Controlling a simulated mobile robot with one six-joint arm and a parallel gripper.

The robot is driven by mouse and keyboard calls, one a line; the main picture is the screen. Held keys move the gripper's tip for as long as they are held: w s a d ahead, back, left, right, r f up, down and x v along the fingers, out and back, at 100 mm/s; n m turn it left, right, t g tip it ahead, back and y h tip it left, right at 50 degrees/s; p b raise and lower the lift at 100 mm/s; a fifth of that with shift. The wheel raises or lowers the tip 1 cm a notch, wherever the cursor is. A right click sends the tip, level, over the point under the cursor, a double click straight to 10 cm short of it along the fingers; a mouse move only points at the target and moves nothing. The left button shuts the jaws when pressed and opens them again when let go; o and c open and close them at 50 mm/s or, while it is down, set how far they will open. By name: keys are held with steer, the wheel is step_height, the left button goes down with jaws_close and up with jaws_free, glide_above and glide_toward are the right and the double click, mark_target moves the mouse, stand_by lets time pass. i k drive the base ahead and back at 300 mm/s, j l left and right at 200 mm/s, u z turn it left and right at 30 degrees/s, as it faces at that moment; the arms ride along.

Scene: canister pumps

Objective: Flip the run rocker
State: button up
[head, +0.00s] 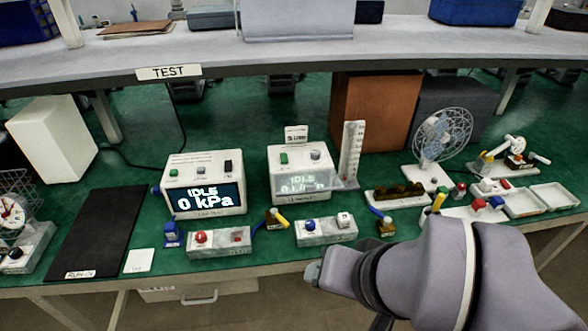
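Two pale instrument boxes stand on the green bench top. The left box (203,184) shows "IDLE 0 kPa" on a dark screen. On its upper face are a green control (173,173) and a dark rocker-like switch (228,166). The right box (300,174) shows a fainter "IDLE" screen, with a green control (284,158) and a grey knob (315,155). The labels are too small to tell which control is the run rocker. My arm enters from the lower right, in front of the bench edge. No gripper fingers show.
A block with a red button (201,237) and a block with a blue button (309,225) stand before the boxes. A black mat (95,232) lies left. A fan (442,136), a graduated column (351,150) and white trays (553,196) stand right. A shelf (300,52) runs behind.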

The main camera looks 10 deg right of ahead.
mark_target(284, 158)
steer(key=i+l, duration=0.1)
steer(key=i, duration=0.5)
steer(key=i+l, duration=0.1)
steer(key=i, duration=0.45)
